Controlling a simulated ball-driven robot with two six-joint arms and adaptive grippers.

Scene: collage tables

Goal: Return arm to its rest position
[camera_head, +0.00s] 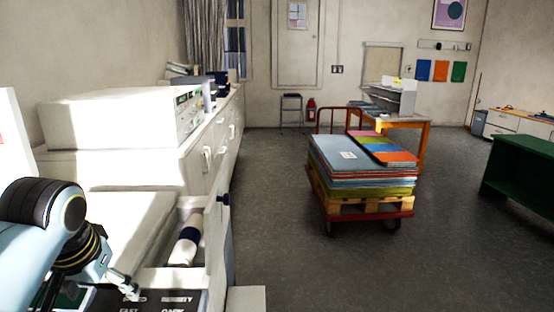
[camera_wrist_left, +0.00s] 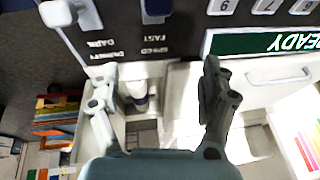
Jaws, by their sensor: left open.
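My left arm comes in from the left edge in the head view. Its gripper (camera_head: 122,284) hangs low over a dark control panel (camera_head: 165,299). In the left wrist view my left gripper (camera_wrist_left: 158,88) has its two fingers wide apart with nothing held between them. The fingers look apart from the panel, though exact height is hard to tell. My right gripper is in neither view.
A white machine (camera_head: 120,118) stands on the counter behind. A cart with stacked coloured sheets (camera_head: 362,160) stands mid-room. Grey floor (camera_head: 275,200) between is clear.

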